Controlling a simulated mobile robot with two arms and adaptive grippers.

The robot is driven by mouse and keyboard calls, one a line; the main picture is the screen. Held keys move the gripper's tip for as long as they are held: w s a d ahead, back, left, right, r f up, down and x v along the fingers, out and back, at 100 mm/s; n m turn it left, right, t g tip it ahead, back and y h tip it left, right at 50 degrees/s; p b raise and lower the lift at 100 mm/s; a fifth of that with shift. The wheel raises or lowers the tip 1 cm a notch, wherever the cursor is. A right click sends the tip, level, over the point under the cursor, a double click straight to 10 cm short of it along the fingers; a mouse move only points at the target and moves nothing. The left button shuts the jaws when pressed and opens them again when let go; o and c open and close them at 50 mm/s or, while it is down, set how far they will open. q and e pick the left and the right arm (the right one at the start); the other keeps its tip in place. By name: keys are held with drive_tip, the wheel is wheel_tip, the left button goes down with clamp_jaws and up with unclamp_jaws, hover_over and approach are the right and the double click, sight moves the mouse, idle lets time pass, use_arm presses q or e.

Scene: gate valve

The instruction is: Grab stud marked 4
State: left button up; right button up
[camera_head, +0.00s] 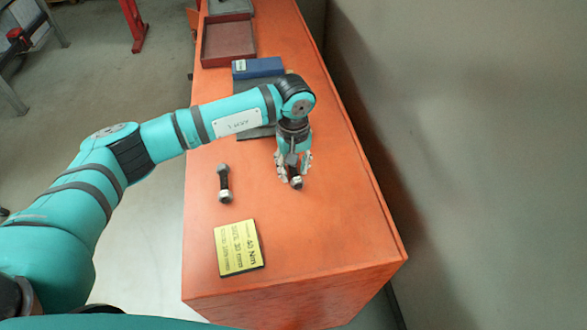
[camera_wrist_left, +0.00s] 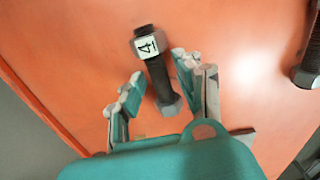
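The stud marked 4 (camera_wrist_left: 157,75) is a dark threaded bolt with hex nuts and a white label reading 4. In the left wrist view it lies between the two fingers of my left gripper (camera_wrist_left: 160,80), with a gap visible at the left finger; whether the right finger touches it is unclear. In the head view my left gripper (camera_head: 294,168) points down at the orange table, and only an end of the stud (camera_head: 296,182) shows below the fingers. The gripper is open. My right gripper is in neither view.
A second stud (camera_head: 224,183) lies left of the gripper on the orange table (camera_head: 330,225). A yellow sign (camera_head: 238,248) lies near the front edge. A blue box (camera_head: 258,68) and a reddish tray (camera_head: 229,41) are farther back. A grey wall (camera_head: 460,130) stands right.

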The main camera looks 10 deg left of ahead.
use_arm(q)
clamp_jaws()
drive_tip(key=shift+w+r, duration=0.1)
drive_tip(key=shift+r, duration=0.05)
